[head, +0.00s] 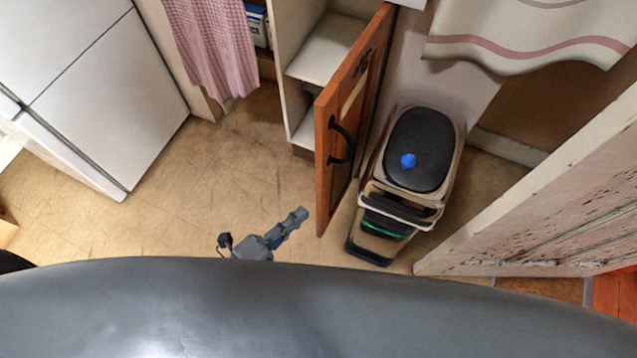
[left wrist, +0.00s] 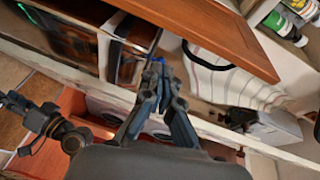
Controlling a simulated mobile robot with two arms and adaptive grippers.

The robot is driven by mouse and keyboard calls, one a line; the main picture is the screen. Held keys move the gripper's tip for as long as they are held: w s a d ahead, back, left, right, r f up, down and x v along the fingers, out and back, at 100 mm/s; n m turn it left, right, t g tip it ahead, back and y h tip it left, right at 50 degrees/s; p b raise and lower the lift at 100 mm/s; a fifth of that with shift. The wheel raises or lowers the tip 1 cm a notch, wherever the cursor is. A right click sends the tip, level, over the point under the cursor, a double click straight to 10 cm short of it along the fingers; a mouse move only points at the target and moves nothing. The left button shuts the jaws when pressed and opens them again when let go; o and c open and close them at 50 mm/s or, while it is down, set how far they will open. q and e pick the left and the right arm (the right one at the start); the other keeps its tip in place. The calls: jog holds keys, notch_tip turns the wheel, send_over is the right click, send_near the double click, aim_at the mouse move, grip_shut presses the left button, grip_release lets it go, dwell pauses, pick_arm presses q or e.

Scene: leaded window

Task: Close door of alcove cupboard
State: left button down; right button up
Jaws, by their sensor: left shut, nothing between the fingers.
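The alcove cupboard (head: 325,52) stands open at the top middle of the head view, with pale shelves showing inside. Its brown wooden door (head: 345,110) swings out towards me and carries a black curved handle. The door (left wrist: 205,28) also crosses the top of the left wrist view, with the handle below its edge. My left gripper (head: 302,212) is shut and empty, just left of the door's near lower end in the head view, apparently apart from it. In the left wrist view the gripper (left wrist: 158,64) points towards the door. My right gripper is not in view.
A bin with a dark lid (head: 420,150) and a blue object (head: 408,160) on it stands close to the right of the door. A white fridge-like unit (head: 110,95) stands at the left. A weathered white door (head: 560,190) is at the right. The floor (head: 215,185) left of the cupboard door is clear.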

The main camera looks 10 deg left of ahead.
pick_arm(q)
notch_tip(320, 180, up, 3)
jog(key=d+m+h, duration=0.1)
jog(key=d+m, duration=0.1)
send_over(320, 177)
jog(key=s+d, duration=0.4)
jog(key=a, duration=0.1)
jog(key=w+a, duration=0.1)
jog(key=a, duration=0.1)
jog(key=shift+w+a+r+h, duration=0.25)
jog(key=shift+w+a+h, duration=0.05)
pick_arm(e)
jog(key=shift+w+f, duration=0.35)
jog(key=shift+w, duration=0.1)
pick_arm(q)
jog(key=shift+a, duration=0.1)
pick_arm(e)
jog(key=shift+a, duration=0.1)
